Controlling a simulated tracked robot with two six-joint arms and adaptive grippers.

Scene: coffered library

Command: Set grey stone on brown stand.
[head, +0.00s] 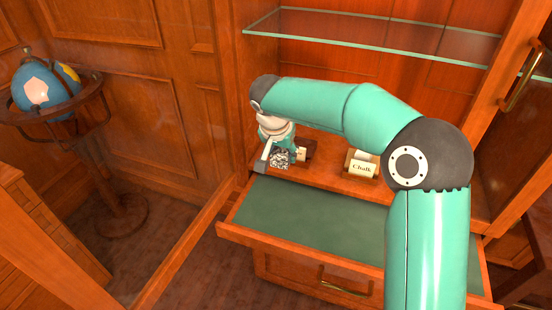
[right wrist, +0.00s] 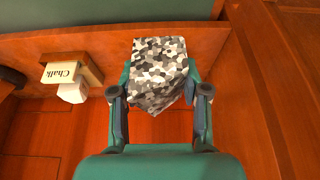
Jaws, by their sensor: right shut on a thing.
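The grey stone (head: 279,160) is a block speckled black, white and grey. My right gripper (head: 276,148) is shut on it and holds it at the left of the cabinet shelf, above the open drawer's back edge. In the right wrist view the stone (right wrist: 159,72) sits between both fingers of the gripper (right wrist: 160,98). My left gripper is not in view.
A glass shelf (head: 370,32) is above. A globe (head: 45,82) stands left.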

